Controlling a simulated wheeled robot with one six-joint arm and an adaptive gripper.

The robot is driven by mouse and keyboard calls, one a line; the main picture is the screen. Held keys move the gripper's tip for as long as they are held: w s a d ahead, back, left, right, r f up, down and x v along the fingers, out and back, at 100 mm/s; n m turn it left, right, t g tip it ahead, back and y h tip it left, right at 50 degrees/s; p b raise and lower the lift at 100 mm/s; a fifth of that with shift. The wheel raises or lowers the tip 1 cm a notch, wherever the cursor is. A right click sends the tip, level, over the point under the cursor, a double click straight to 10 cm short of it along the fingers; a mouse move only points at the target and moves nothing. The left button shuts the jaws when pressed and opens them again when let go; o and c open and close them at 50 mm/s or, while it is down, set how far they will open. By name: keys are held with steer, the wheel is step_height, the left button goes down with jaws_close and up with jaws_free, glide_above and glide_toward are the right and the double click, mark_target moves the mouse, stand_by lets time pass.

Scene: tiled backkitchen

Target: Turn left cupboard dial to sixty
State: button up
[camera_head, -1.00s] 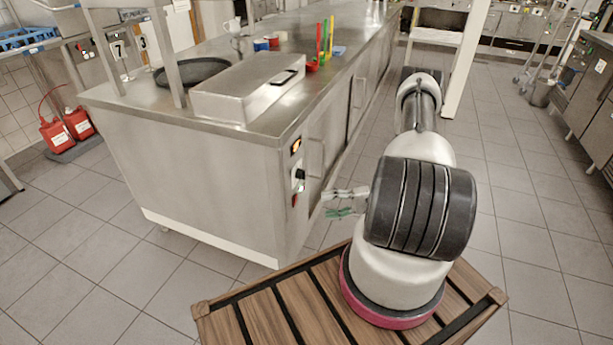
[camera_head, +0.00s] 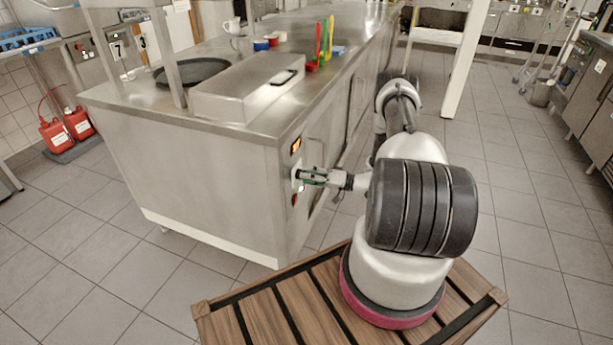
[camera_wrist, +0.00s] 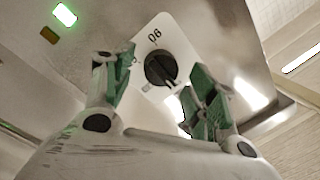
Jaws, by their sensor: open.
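The black dial (camera_wrist: 159,66) sits on a white plate (camera_wrist: 178,35) in the wrist view, with the figures "90" printed beside it. My gripper (camera_wrist: 163,92) is open, with a green-padded finger on each side of the dial in that picture. I cannot tell whether either finger touches the dial. The steel cupboard (camera_head: 200,180) stands left of my arm. The sixty mark cannot be made out.
A steel box lid (camera_head: 245,88) and a dark pan (camera_head: 193,72) are on the worktop.

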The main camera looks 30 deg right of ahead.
steer(key=shift+w+a, duration=0.3)
steer(key=shift+a, duration=0.05)
steer(key=c, duration=1)
steer(key=shift+c, duration=0.2)
